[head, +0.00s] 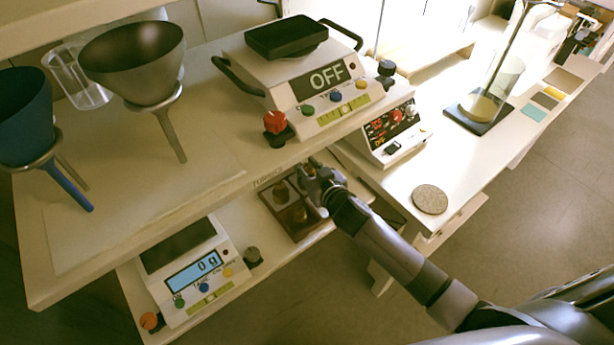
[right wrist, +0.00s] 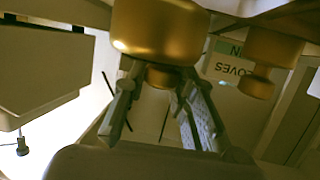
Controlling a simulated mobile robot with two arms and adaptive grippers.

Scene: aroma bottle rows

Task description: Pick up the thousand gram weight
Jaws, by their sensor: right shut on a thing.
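In the right wrist view my right gripper (right wrist: 165,92) is shut on the narrow knob of a large brass weight (right wrist: 152,28). The weight's marking cannot be read. A second brass weight (right wrist: 276,48) shows beside it, apart from the fingers. In the head view my right gripper (head: 316,177) reaches in at the weight tray (head: 309,228) on the lower shelf, just below the upper shelf's front edge. Brass weights (head: 294,213) stand in this brown tray. The fingers partly hide the held weight there. My left gripper is not in view.
The upper shelf holds a hot-plate-like device reading OFF (head: 325,78), a grey funnel (head: 135,62) and a blue funnel (head: 22,115). A scale reading 0 g (head: 195,271) stands left of the tray. A round cork-like disc (head: 430,199) lies on the right bench.

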